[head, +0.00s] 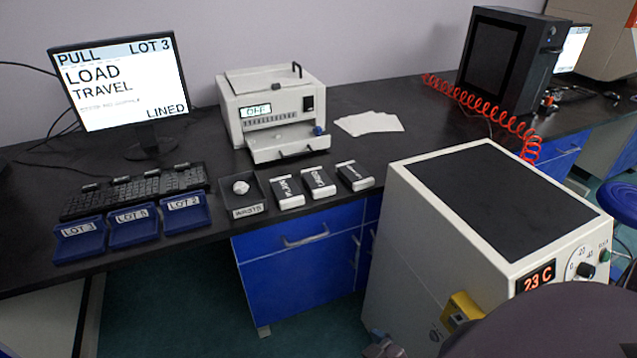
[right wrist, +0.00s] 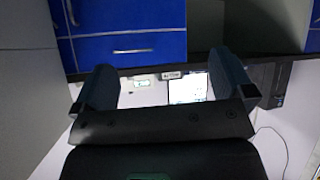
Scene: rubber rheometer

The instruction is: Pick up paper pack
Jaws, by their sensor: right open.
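Three small black-and-white packs lie in a row near the front edge of the black bench in the head view. The left pack (head: 287,192) reads PLAIN and the middle pack (head: 318,182) seems to read LINED. The right pack's (head: 354,176) label is too small to read. My right gripper (right wrist: 162,62) is open in the right wrist view, with nothing between its fingers. It is away from the packs, with blue drawers and the bench edge beyond it. My left gripper is not in view.
A black tray (head: 251,208) holds a white lump left of the packs. Blue lot bins (head: 134,228), a keyboard (head: 132,190) and a monitor (head: 118,82) stand farther left. An instrument reading OFF (head: 273,112) is behind. A cream cabinet (head: 440,240) blocks the right foreground.

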